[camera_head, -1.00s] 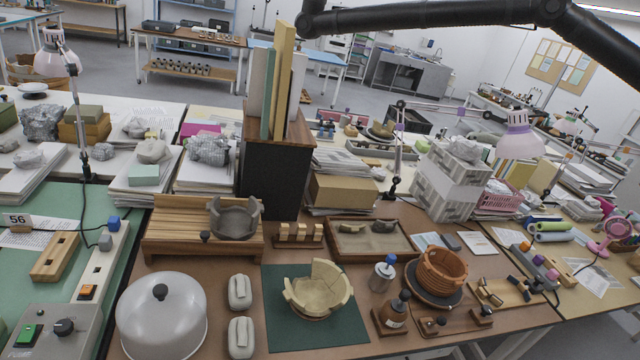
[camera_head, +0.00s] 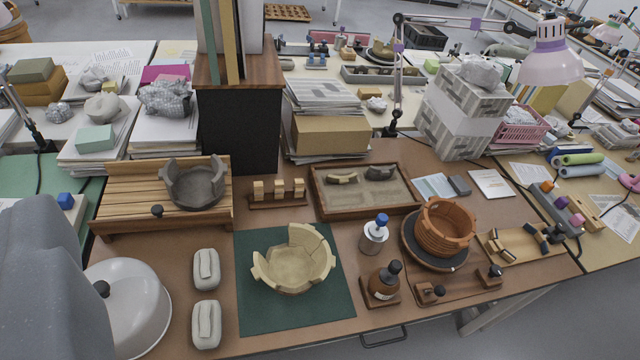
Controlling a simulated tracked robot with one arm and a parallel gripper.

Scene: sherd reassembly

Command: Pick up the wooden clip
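Three small wooden clips stand in a row on a dark wooden rack (camera_head: 278,201) near the middle of the brown bench. They are the left clip (camera_head: 259,190), the middle clip (camera_head: 279,189) and the right clip (camera_head: 299,187). Nothing touches them from above. The rack stands behind the green mat and between the slatted wooden stand and the sand tray. I cannot make out my gripper or its fingertips in this view. A large grey shape at the lower left, partly covering the white dome, may be part of my own body.
A pale broken bowl (camera_head: 292,262) sits on the green mat (camera_head: 250,318). A dark sherd vessel (camera_head: 194,185) rests on the slatted stand (camera_head: 130,182). A sand tray (camera_head: 384,206), capped bottle (camera_head: 374,236), brown bottle (camera_head: 384,282) and orange pot (camera_head: 444,228) stand right. A tall black box (camera_head: 240,132) rises behind.

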